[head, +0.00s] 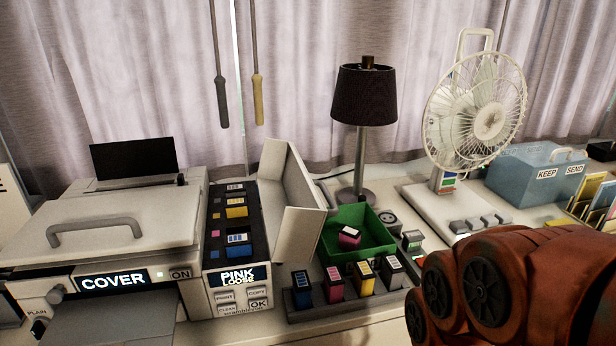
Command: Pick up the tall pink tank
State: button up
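A pink tank (334,283) with a dark top and pale label stands upright in a dark rack, between a blue tank (302,291) and a yellow tank (364,278). A black tank (391,273) stands at the right of this row. Another pink tank (349,238), dark-topped, is in the green bin (376,223) behind the rack; its lower part is partly hidden, so I cannot compare the heights well. The printer's open ink bay (228,256) shows black, yellow, pink and blue parts. My gripper is not in view; only my red arm shows at lower right.
A raised pale cover (301,212) stands left of the bin. A black lamp (364,97) and a white fan (480,115) stand behind. A blue box (535,177) is at the right. My arm blocks the lower right.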

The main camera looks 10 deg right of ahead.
aim_at(334, 282)
jog(key=u, duration=3.65)
jog(key=k, duration=1.65)
jog(key=u, duration=0.1)
